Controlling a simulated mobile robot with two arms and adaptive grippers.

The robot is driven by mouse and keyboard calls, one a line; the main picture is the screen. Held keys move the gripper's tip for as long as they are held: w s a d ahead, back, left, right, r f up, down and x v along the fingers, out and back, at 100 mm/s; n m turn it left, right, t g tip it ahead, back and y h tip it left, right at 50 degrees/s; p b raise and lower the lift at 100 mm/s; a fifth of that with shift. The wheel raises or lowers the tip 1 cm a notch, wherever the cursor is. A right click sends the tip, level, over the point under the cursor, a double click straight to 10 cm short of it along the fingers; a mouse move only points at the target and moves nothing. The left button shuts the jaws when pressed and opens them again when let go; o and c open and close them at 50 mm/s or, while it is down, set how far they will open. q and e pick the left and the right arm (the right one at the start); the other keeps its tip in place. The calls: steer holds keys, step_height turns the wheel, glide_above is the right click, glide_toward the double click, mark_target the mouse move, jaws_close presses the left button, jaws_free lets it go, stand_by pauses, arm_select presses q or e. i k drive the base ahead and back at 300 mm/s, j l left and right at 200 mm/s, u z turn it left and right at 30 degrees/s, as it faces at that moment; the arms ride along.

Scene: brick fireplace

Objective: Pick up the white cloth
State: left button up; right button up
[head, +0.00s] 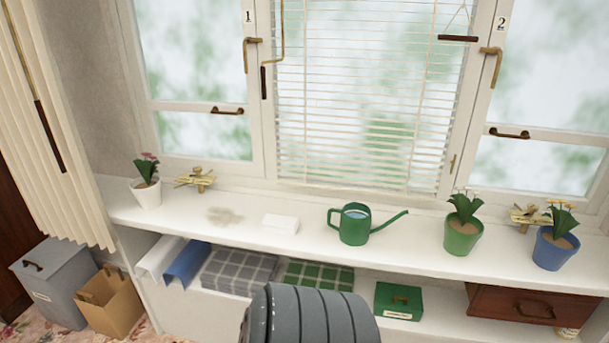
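A white cloth (158,258) hangs over the front edge at the left end of the lower shelf, under the window sill. A blue cloth (187,264) hangs right beside it on its right. A small white folded piece (281,223) lies flat on the sill, between a brownish smudge (224,216) and the green watering can (354,225); I cannot tell whether it is cloth. Neither of my grippers is in view.
The sill (310,250) also holds a white flowerpot (146,192), a green pot (462,236) and a blue pot (555,249). The shelf below has folded checked cloths (238,272) and a green box (398,301). Bins (50,283) stand at the left.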

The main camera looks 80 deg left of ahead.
mark_target(279, 223)
steer(key=u, duration=2.9)
steer(key=i+l, duration=0.25)
steer(key=l, duration=0.15)
